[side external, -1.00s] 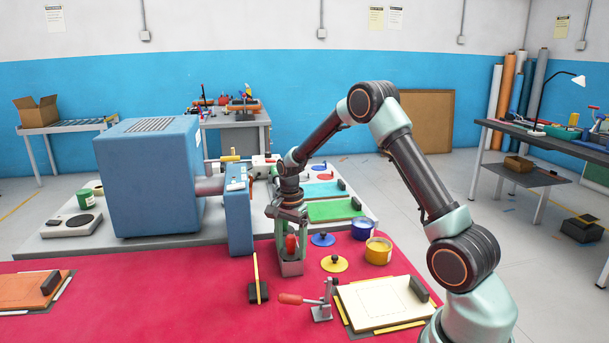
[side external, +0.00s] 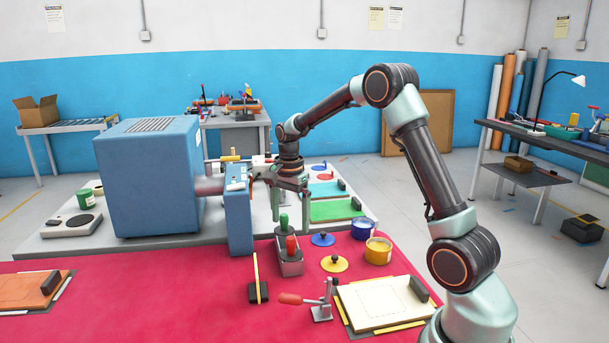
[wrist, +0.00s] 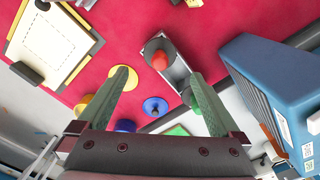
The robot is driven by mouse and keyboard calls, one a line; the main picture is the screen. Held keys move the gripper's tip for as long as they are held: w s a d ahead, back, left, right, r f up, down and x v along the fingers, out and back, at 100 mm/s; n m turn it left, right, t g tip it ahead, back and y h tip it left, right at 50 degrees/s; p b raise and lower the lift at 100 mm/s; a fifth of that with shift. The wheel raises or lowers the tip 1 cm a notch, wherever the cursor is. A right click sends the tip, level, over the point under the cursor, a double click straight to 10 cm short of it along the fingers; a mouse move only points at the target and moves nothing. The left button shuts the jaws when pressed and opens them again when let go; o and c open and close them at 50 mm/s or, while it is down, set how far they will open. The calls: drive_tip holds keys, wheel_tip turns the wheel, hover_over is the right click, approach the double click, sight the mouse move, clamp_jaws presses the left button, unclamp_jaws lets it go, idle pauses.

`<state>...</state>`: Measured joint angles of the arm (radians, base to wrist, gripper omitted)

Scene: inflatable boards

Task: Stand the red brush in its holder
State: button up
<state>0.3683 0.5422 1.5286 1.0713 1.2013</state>
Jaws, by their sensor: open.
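The red brush (side external: 291,246) stands upright in the front part of the grey holder (side external: 291,268), its handle pointing up. A green-handled brush (side external: 284,224) stands in the same holder just behind it. My gripper (side external: 289,207) is open and empty, above the holder and clear of the red handle. In the wrist view, the red handle (wrist: 160,61) shows beyond the tips of my open gripper (wrist: 160,78), with a grey holder wall (wrist: 176,68) beside it. The green handle is mostly hidden there by a finger.
A blue machine (side external: 160,185) stands left of the holder. A blue lid (side external: 322,239), a yellow lid (side external: 334,263) and paint tubs (side external: 378,250) lie to its right. A clamp (side external: 322,300) and a black-based upright tool (side external: 258,290) are in front. The red mat's left middle is clear.

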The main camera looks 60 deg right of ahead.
drive_tip(key=s+a+r+n+t, duration=0.3)
drive_tip(key=s+a+r+n, duration=0.3)
drive_tip(key=a+r+n, duration=0.45)
drive_tip(key=s+a+r+n+t, duration=0.1)
drive_tip(key=s+a+n+t, duration=0.1)
drive_tip(key=s+a+n, duration=0.4)
drive_tip(key=s+n, duration=0.1)
drive_tip(key=s, duration=0.2)
drive_tip(key=shift+s+a+t, duration=0.2)
drive_tip(key=shift+t, duration=0.1)
